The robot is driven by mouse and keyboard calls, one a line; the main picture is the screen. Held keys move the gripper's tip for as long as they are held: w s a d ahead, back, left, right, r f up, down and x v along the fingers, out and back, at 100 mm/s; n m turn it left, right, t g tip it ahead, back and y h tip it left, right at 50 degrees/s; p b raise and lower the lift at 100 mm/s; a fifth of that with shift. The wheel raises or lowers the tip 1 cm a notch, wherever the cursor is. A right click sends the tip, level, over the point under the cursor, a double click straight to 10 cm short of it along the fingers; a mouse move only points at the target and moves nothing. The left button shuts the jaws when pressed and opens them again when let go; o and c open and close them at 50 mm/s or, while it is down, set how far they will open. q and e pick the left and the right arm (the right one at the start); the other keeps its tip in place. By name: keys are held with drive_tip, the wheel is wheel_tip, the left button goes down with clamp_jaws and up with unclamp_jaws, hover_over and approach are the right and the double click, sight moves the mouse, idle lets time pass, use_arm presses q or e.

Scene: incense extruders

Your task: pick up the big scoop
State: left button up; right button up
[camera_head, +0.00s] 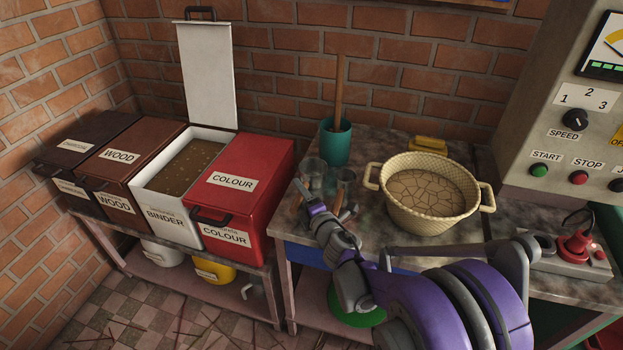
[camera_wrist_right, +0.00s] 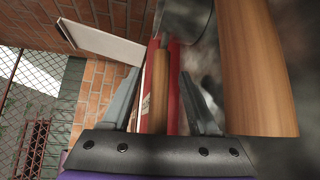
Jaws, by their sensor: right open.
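Two metal scoops with wooden handles lie side by side at the left end of the worktop: a left scoop (camera_head: 313,172) and a right scoop (camera_head: 346,179). From here I cannot tell surely which is the big one. My right gripper (camera_head: 308,198) is open over their handles and partly hides them. In the right wrist view, a wooden handle (camera_wrist_right: 159,92) shows between the open fingers, apart from both. A second wooden handle (camera_wrist_right: 258,70) is close to the camera on the right, outside the fingers, and a metal cup (camera_wrist_right: 188,18) is at the top. My left gripper is out of view.
A teal cup (camera_head: 336,143) with a wooden stick stands behind the scoops. A woven basket (camera_head: 432,216) is to their right. The red COLOUR box (camera_head: 250,165) and the open BINDER box (camera_head: 152,183) are to the left. A control panel (camera_head: 560,140) stands at the right.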

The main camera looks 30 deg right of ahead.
clamp_jaws()
idle(0.4)
